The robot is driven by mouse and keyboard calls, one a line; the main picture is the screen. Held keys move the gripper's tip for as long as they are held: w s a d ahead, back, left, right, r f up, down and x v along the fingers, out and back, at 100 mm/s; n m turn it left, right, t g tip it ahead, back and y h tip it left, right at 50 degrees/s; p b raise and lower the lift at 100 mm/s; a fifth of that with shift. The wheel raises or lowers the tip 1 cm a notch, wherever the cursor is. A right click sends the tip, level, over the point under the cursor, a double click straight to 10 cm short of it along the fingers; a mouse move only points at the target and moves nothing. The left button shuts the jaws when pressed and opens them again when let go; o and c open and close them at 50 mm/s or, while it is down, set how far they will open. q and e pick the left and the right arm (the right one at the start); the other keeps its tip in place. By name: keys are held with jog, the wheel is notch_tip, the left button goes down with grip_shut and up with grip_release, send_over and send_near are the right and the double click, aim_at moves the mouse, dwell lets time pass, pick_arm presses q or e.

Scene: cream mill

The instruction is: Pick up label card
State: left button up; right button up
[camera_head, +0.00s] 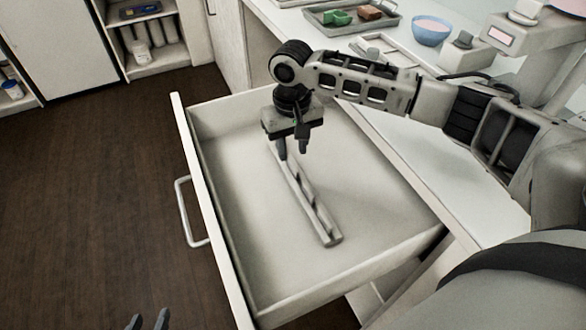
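I cannot make out a separate label card in this view. A long, narrow pale strip with dark slots (320,222) lies in the open drawer (243,204); whether it is or holds the card I cannot tell. My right gripper (292,151) points down into the drawer, over the far end of the strip. Its fingers are apart with nothing seen between them, and part of the strip is hidden behind them. Whether they touch the strip is unclear. Only the dark fingertips of my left gripper (149,320) show at the bottom left, apart and empty.
The drawer's front wall has a handle (190,212) facing the dark floor. On the counter behind are a grey tray (384,22) with a green block (337,17) and a brown block (369,12), and a blue bowl (430,31). Floor at left is clear.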

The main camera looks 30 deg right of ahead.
aim_at(293, 164)
jog(key=f, duration=0.5)
jog(key=shift+w+d+f, duration=0.15)
jog(key=shift+d, duration=0.05)
grip_shut()
